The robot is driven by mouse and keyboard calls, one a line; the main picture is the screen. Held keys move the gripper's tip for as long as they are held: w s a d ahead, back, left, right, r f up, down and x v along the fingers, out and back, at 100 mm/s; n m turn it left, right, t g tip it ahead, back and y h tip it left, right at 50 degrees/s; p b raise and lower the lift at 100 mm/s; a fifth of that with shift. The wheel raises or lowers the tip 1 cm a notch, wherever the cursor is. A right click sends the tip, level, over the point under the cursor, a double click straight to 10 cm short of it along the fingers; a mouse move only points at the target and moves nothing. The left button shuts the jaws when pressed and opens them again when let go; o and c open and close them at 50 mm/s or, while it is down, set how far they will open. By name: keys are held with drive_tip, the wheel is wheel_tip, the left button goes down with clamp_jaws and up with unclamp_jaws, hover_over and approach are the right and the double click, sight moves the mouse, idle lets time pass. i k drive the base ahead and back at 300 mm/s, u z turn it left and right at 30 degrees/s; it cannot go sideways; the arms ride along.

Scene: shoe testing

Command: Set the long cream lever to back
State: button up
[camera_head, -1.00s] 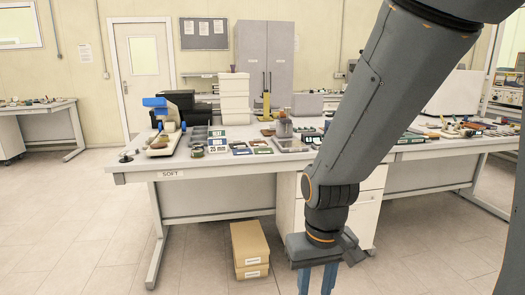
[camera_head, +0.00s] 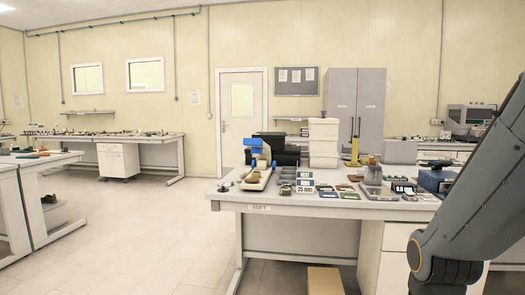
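I cannot make out a long cream lever for certain in the head view. A blue and cream device (camera_head: 259,163) stands at the left end of the workbench (camera_head: 310,206) marked SOFT; any lever on it is too small to tell. A small dark item with a thin stem (camera_head: 223,187) sits at that bench's left corner. My arm shows at the right edge, in front of the bench. My gripper is below the picture and out of view.
Several small trays (camera_head: 303,184) and white stacked boxes (camera_head: 323,143) are on the bench. A blue machine (camera_head: 436,181) stands at its right. A cardboard box (camera_head: 324,281) is on the floor beneath. Open floor (camera_head: 140,230) lies left, with another bench (camera_head: 40,168) beyond.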

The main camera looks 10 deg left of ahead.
sight(260, 150)
drive_tip(key=z, duration=0.5)
drive_tip(key=k, duration=0.15)
drive_tip(key=u, duration=1.8)
drive_tip(key=i, duration=2.35)
drive_tip(key=z, duration=0.8)
